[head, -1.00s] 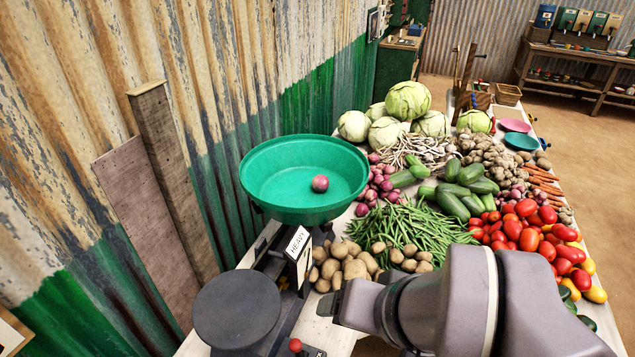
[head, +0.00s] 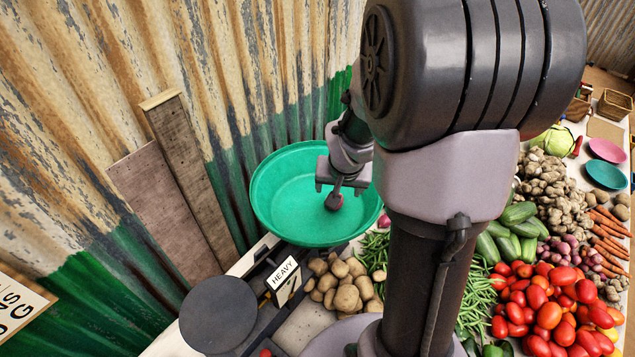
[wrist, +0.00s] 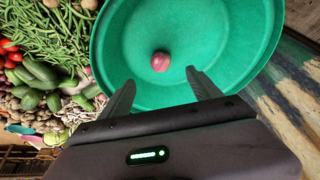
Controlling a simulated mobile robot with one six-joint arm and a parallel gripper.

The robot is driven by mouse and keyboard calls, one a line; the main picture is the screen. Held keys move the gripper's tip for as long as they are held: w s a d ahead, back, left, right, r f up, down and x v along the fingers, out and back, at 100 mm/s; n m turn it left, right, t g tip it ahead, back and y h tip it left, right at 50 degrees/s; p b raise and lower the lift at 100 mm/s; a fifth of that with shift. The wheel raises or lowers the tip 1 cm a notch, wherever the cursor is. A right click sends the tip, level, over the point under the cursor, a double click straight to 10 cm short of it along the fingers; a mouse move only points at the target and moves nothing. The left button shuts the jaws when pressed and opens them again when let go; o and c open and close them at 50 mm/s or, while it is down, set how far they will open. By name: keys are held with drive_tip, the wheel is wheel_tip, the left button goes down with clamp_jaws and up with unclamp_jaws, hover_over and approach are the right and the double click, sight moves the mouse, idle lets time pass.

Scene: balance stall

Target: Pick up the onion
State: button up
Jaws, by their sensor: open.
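The onion (wrist: 160,61) is small, round and reddish purple. It lies in the green pan (head: 283,214) of the scale, and in the head view most of it is hidden behind my gripper. My gripper (head: 334,200) is over the pan, pointing down at the onion. In the wrist view my gripper (wrist: 158,82) is open, with its two dark fingers apart and the onion visible beyond the gap between their tips. The fingers do not appear to touch the onion.
The pan's raised rim surrounds the onion. The corrugated wall (head: 215,110) stands close on the left. The dark scale plate (head: 219,313) and a "HEAVY" sign (head: 284,273) are in front. Potatoes (head: 345,288), green beans (head: 375,250) and tomatoes (head: 550,305) crowd the table to the right.

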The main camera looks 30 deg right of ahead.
drive_tip(key=b+x, duration=0.2)
drive_tip(key=x, duration=0.7)
drive_tip(key=shift+d, duration=0.1)
drive_tip(key=x, duration=0.2)
drive_tip(key=b+x, duration=0.1)
drive_tip(key=x, duration=0.2)
drive_tip(key=shift+w+d+f+b, duration=0.15)
drive_tip(key=shift+w+d+b, duration=0.15)
drive_tip(key=shift+w, duration=0.15)
drive_tip(key=shift+s, duration=0.1)
drive_tip(key=shift+c, duration=0.2)
drive_tip(key=c, duration=1.4)
